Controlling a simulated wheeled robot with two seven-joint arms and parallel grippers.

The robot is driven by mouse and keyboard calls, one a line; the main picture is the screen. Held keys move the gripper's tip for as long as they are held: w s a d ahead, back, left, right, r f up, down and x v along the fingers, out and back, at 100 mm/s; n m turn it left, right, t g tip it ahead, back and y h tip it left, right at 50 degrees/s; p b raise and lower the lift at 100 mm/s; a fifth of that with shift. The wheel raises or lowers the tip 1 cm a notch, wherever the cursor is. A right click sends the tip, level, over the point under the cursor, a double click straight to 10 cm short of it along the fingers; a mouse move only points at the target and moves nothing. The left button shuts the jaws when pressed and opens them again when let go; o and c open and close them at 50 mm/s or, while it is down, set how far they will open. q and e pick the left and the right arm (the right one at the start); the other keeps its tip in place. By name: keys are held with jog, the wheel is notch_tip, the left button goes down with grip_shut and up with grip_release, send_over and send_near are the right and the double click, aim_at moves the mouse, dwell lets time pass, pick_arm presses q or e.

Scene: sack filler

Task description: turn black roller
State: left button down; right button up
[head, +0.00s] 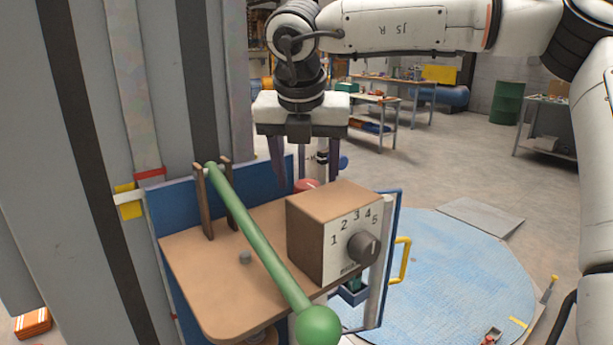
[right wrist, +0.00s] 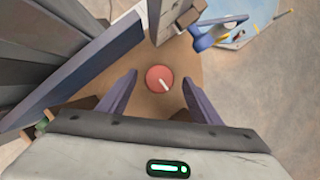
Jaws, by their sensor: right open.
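A dark round knob (head: 364,248), the nearest match I see to a black roller, sits on the front of a brown box with a white dial plate numbered 1 to 5. I cannot tell whether it is the roller. My right gripper (head: 307,180) hangs behind that box, fingers down, open and empty. In the right wrist view its fingers lie either side of a red round knob (right wrist: 159,78) with a white mark, which stands on the brown panel below. The red knob is partly hidden behind the box in the head view (head: 305,184). My left gripper is not in view.
A long green lever (head: 262,237) with a ball end slants across the brown panel (head: 215,290), left of the numbered box (head: 302,240). A blue plate stands behind. A yellow handle (head: 401,260) is at the right. Grey columns block the left. Floor beyond is open.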

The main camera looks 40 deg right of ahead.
jog(key=shift+w+d+f, duration=0.15)
jog(key=shift+d+f, duration=0.05)
jog(key=shift+f, duration=0.4)
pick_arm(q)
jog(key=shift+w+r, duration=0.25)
pick_arm(e)
jog(key=shift+f, duration=0.1)
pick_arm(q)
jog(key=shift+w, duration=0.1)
